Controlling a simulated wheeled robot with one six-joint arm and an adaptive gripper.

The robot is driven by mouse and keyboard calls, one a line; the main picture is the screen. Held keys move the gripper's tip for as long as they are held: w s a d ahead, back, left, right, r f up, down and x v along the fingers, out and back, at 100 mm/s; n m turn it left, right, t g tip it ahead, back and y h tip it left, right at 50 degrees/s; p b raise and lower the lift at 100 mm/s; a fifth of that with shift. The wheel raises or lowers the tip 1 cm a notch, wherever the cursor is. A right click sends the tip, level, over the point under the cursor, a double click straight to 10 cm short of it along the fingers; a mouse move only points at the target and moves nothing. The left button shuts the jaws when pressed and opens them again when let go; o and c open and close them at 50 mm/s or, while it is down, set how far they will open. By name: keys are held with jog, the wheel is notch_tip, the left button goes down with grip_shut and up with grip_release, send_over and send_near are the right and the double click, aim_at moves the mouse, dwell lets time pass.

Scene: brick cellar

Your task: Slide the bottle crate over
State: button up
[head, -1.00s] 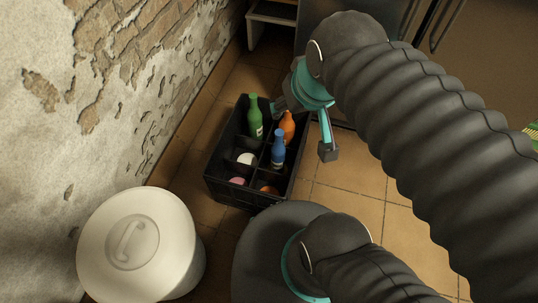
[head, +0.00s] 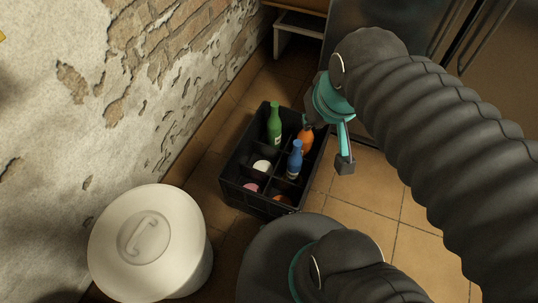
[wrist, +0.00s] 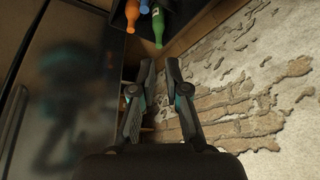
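The bottle crate (head: 242,203) is a black divided box on the tiled floor, left of my gripper in the head view. It holds a green bottle (head: 275,127), an orange bottle (head: 305,138), a blue bottle (head: 295,160) and several lower round items with white and pink tops. My gripper (head: 328,140) is over the crate's far right side, one finger outside that wall. In the wrist view the fingers (wrist: 160,62) are apart with nothing seen between them. The crate (wrist: 174,24) shows just beyond the tips there. I cannot tell whether they touch it.
A white lidded bin (head: 150,240) stands in front of the crate, to its left. A peeling brick wall (head: 120,80) runs along the left. A small light stool (head: 298,32) and a dark metal cabinet (head: 375,20) are behind. Floor (head: 370,212) right of the crate is bare.

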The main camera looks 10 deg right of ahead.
jog(key=w+a+f+g, duration=0.1)
jog(key=w+f+g, duration=0.1)
jog(key=w+f, duration=0.2)
jog(key=w+a+f+n+g+p, duration=0.1)
jog(key=w+f+g, duration=0.1)
jog(key=w+f, duration=0.2)
jog(key=w+a+f+n+g, duration=0.1)
jog(key=w+f, duration=0.3)
jog(key=f, duration=0.4)
jog(key=shift+a+f+g, duration=0.15)
jog(key=shift+g, duration=0.55)
grip_shut()
jog(key=w+a+f+n, duration=0.2)
jog(key=w+f, duration=0.4)
jog(key=f, duration=0.5)
jog(key=w+a+f+n+p, duration=0.1)
jog(key=w+a+f+n, duration=0.2)
jog(key=w+f, duration=0.3)
jog(key=w+a+f+n+t, duration=0.1)
jog(key=w+f+n, duration=0.3)
jog(key=f, duration=1.2)
jog(key=shift+w+a+p, duration=0.35)
jog(key=shift+w+a, duration=0.45)
jog(key=shift+w, duration=0.45)
